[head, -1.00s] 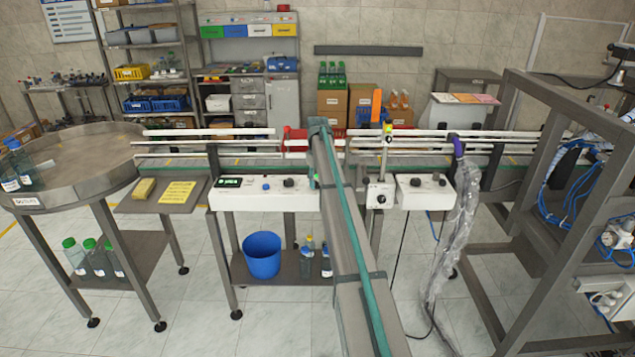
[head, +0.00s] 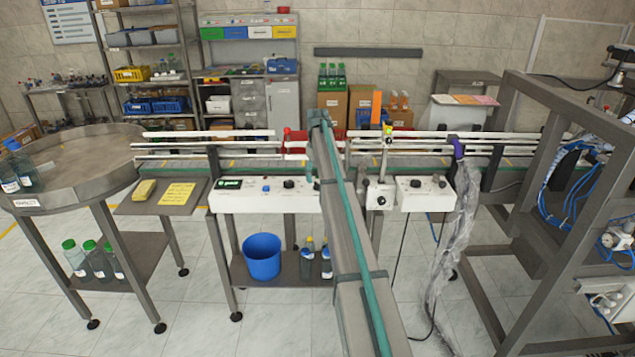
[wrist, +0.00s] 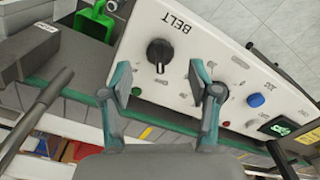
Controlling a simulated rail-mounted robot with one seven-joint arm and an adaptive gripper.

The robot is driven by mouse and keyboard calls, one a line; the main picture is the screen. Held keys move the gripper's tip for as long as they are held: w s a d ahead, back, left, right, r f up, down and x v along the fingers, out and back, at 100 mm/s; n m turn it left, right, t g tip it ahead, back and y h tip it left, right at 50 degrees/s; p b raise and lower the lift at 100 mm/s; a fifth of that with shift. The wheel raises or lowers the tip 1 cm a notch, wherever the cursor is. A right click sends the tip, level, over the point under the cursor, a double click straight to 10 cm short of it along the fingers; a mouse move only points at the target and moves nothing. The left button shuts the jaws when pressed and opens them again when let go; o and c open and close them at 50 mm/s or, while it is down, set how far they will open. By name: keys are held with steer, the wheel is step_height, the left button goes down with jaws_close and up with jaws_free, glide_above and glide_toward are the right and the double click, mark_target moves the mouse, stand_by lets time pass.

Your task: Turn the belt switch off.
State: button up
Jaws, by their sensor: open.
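The belt switch is a black round knob (wrist: 160,50) with a pale pointer line, on a white control panel (wrist: 205,25) beside the word BELT. The pointer line faces the lower edge of the wrist view. My gripper (wrist: 160,74) is open and empty, with one teal-and-grey finger on each side below the knob. The fingers look apart from the knob; their exact distance is hard to tell. In the head view the black knob (head: 289,183) shows on the white panel (head: 245,200), right of a blue button. The gripper itself is not clear there.
A blue button (wrist: 255,100) and a green-lit display (wrist: 280,126) share the panel. A green scoop-like object (wrist: 97,20) lies beyond it. The conveyor rails (head: 235,152) run behind the panel. Another white control box (head: 425,196) stands to the right.

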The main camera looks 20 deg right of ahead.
mark_target(317, 184)
step_height(317, 184, up, 9)
steer(key=shift+f, duration=0.15)
stand_by(0.4)
steer(key=s+a+f+m, duration=0.1)
steer(key=s+a+f, duration=1)
steer(key=s+f, duration=0.4)
steer(key=s+a+f, duration=1.1)
steer(key=s+f, duration=0.3)
steer(key=f, duration=0.3)
steer(key=s+a+f, duration=0.2)
steer(key=s+a, duration=0.1)
steer(key=s, duration=0.4)
steer(key=s+a+f, duration=0.2)
steer(key=s+f, duration=0.1)
steer(key=s, duration=0.4)
steer(key=s+f+g, duration=0.3)
steer(key=s+f, duration=0.6)
steer(key=s, duration=0.5)
steer(key=s+f+g, duration=0.3)
steer(key=s+f, duration=0.6)
steer(key=s, duration=0.6)
steer(key=shift+s+f+g, duration=0.2)
steer(key=shift+g, duration=0.2)
steer(key=shift+a, duration=0.1)
